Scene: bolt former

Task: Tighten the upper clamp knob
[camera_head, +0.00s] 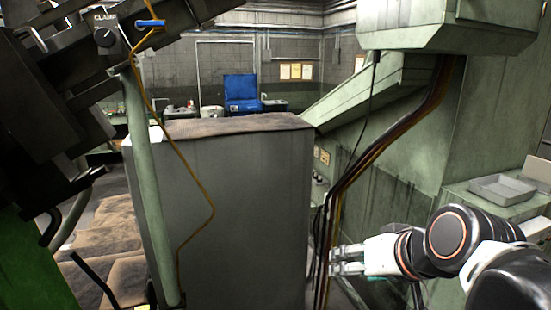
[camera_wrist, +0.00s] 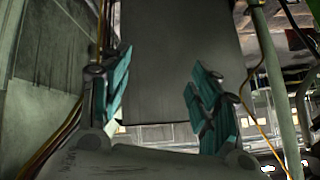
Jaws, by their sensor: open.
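A dark round knob (camera_head: 104,37) sits under a "CLAMP" label on the black machine part at the upper left of the head view. I cannot tell for sure that it is the upper clamp knob. My gripper (camera_head: 333,261) is at the lower right of the head view, far from that knob and beside hanging cables. In the wrist view my gripper (camera_wrist: 160,78) has its teal-padded fingers apart, with nothing between them. The knob is not identifiable in the wrist view.
A large grey cabinet (camera_head: 225,190) stands between the knob and my gripper. Dark and orange cables (camera_head: 345,185) hang close to my gripper. A green pipe (camera_head: 145,180) rises below the knob. A grey tray (camera_head: 502,188) lies on the ledge at the right.

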